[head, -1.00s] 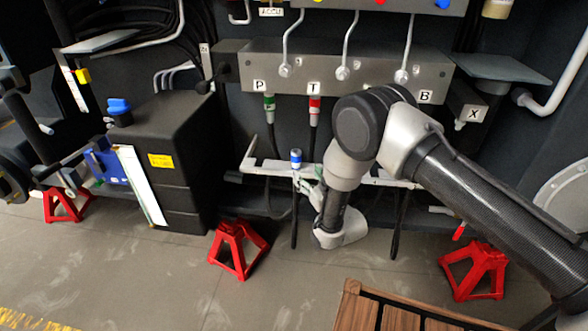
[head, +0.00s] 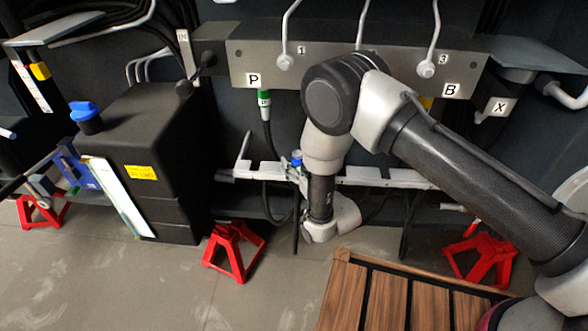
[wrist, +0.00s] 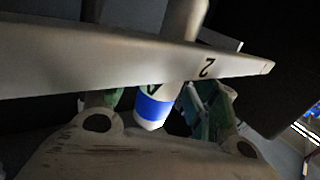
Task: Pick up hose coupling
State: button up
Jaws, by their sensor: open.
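The hose coupling, white with a blue band (head: 297,158), sits upright at the pale slotted rack (head: 390,179) below the valve block. In the wrist view the coupling (wrist: 153,108) shows partly behind the rack's edge marked 2, with part of a letter A on it. My gripper (head: 293,172) is at the rack, just below and beside the coupling's blue top. In the wrist view the greenish fingers of my gripper (wrist: 158,103) stand apart on either side of the coupling. Whether either finger touches it cannot be told. The rack hides part of the coupling and fingers.
A green coupling (head: 264,103) hangs at port P, and a yellow one (head: 426,103) is partly seen near B. Red stands (head: 234,250) and (head: 481,258) are on the floor. A black tank (head: 150,150) is at the left, a slatted wooden surface (head: 345,290) in front.

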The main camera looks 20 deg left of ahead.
grip_shut()
dwell(0.3)
jog(key=shift+r, duration=0.15)
notch_tip(320, 180, up, 10)
jog(key=shift+f, duration=0.1)
dwell(0.4)
jog(key=shift+r, duration=0.8)
jog(key=shift+s, duration=0.1)
